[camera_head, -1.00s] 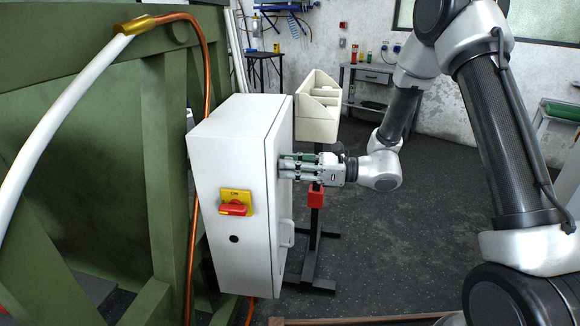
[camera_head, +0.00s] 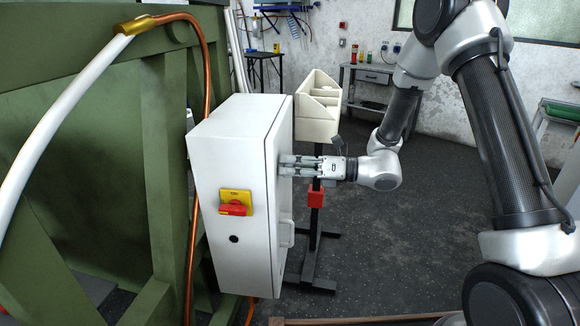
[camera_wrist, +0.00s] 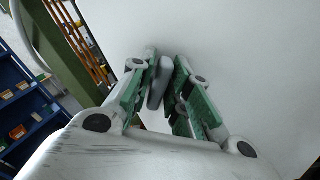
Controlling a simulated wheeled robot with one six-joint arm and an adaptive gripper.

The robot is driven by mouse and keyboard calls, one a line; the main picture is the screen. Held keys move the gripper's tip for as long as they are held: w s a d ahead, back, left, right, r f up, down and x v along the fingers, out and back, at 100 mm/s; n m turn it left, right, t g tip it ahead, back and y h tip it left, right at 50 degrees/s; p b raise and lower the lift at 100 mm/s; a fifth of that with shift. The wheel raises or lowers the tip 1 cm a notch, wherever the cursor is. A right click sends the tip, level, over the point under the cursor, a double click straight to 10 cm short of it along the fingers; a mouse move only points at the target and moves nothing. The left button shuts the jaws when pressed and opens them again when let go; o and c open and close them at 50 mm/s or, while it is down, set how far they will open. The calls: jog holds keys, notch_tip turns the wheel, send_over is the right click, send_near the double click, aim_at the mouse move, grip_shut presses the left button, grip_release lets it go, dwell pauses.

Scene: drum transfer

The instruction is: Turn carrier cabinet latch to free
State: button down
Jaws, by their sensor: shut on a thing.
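The carrier cabinet (camera_head: 235,150) is a pale grey box beside the green frame, its door facing right in the head view. My gripper (camera_head: 284,165) reaches in from the right, its fingertips at the door face. In the wrist view the latch (camera_wrist: 158,88) is a small grey tab on the white door (camera_wrist: 240,50). My gripper's green-padded fingers (camera_wrist: 164,72) are shut on the latch, one on each side. The latch is hidden in the head view.
A red and yellow switch (camera_head: 236,203) is on the cabinet's near side, and a handle (camera_head: 287,235) is low on the door. A cream bin (camera_head: 318,110) on a black stand is just behind my gripper. The dark floor (camera_head: 400,240) to the right is open.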

jog(key=m, duration=0.5)
jog(key=shift+m, duration=0.3)
jog(key=m, duration=0.5)
jog(key=shift+w+f, duration=0.1)
jog(key=shift+f, duration=0.05)
jog(key=shift+m, duration=0.3)
jog(key=c, duration=1.5)
grip_release()
jog(key=d, duration=0.4)
jog(key=s+d, duration=0.1)
jog(key=d, duration=0.7)
jog(key=shift+s, duration=0.35)
